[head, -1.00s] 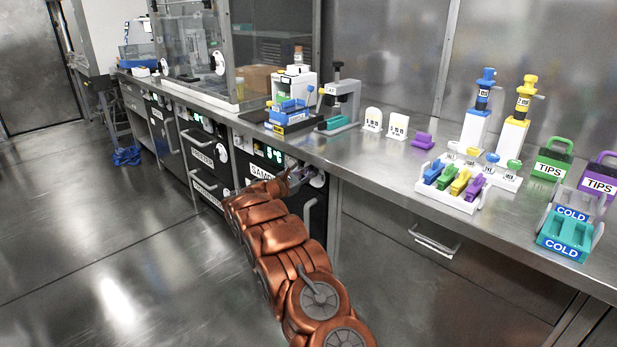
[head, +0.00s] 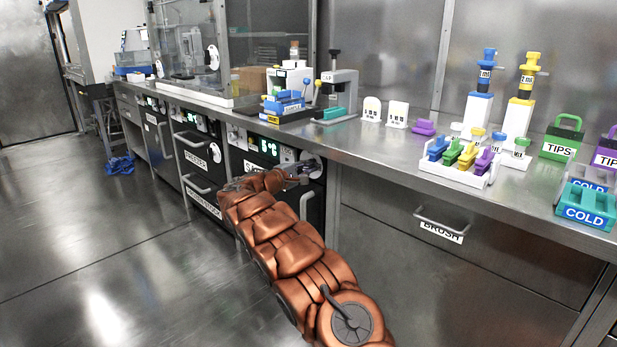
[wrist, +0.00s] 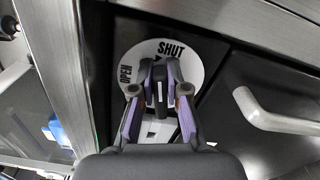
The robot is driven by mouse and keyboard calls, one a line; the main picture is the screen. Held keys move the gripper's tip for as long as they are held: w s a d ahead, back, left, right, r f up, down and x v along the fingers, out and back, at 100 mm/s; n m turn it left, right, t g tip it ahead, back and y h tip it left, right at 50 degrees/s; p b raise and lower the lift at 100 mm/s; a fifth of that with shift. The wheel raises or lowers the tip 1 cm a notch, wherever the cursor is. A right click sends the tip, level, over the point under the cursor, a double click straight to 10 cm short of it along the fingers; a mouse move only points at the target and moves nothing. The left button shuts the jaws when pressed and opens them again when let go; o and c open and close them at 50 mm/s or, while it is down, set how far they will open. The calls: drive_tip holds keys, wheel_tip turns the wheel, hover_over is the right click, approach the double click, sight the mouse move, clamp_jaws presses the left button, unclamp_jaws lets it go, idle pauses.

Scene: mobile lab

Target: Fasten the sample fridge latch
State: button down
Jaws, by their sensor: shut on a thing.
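The sample fridge (head: 315,212) is under the bench, with a green display (head: 268,148) on its front. Its latch is a dark lever (wrist: 158,92) over a white round dial (wrist: 196,62) marked OPEN at left and SHUT at top. The lever's far end lies just below the word SHUT. My gripper (wrist: 158,90) is shut on the lever, with a finger on each side of it. In the head view my gripper (head: 297,172) is at the upper right of the fridge front. My arm hides part of the fridge front.
A grey door handle (wrist: 275,115) is close on the right in the wrist view. The bench (head: 365,140) overhangs the fridge and holds racks, pipettes and boxes. A BRUSH drawer (head: 440,232) is to the right. The floor (head: 90,230) at left is clear.

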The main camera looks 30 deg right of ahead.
drive_tip(key=m+b, duration=0.1)
drive_tip(key=f+m+b, duration=0.1)
drive_tip(key=b, duration=0.1)
drive_tip(key=shift+w+a, duration=0.15)
drive_tip(key=shift+w, duration=0.05)
drive_tip(key=shift+r+m, duration=0.1)
drive_tip(key=shift+m, duration=0.3)
drive_tip(key=shift+b, duration=0.35)
drive_tip(key=shift+w+a+r, duration=0.1)
drive_tip(key=shift+a+r, duration=0.05)
drive_tip(key=shift+r, duration=0.05)
drive_tip(key=c, duration=1.2)
unclamp_jaws()
drive_tip(key=shift+w, duration=0.1)
drive_tip(key=shift+o, duration=0.2)
drive_tip(key=shift+s+d+f, duration=0.1)
drive_tip(key=shift+s+d, duration=0.1)
drive_tip(key=shift+d, duration=0.05)
drive_tip(key=v, duration=1.2)
